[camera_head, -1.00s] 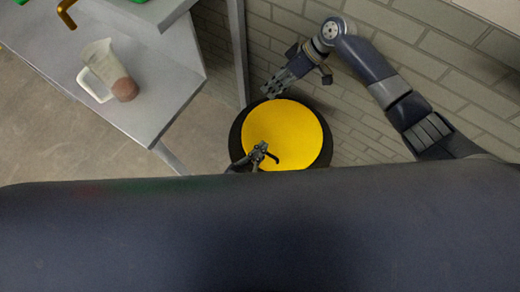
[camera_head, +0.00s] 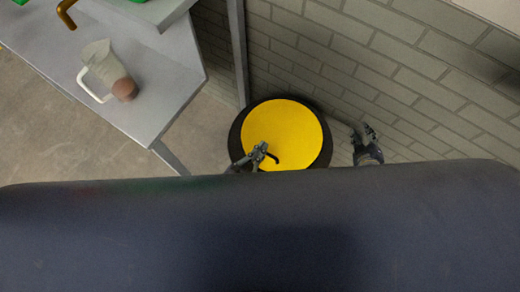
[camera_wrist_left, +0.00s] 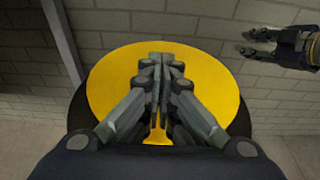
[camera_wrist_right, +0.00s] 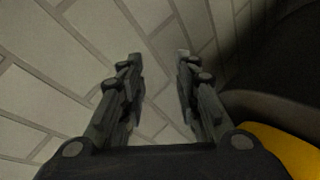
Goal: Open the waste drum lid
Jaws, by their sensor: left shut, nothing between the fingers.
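The waste drum lid (camera_head: 292,122) is a round yellow disc inside a dark rim (camera_head: 322,160), seen from above beside the brick wall. It looks flat and closed. My left gripper (camera_head: 262,148) is over the near part of the lid, fingers shut and empty. In the left wrist view the shut fingers (camera_wrist_left: 165,58) stand in front of the yellow disc (camera_wrist_left: 110,75); contact cannot be told. My right gripper (camera_head: 366,132) is right of the drum, near the wall. In the right wrist view its fingers (camera_wrist_right: 157,60) are apart with nothing between them; the yellow lid (camera_wrist_right: 275,145) shows at the lower right.
A grey table (camera_head: 150,100) stands at the left with a jug (camera_head: 106,70) on it. The brick wall (camera_head: 400,75) runs behind and right of the drum.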

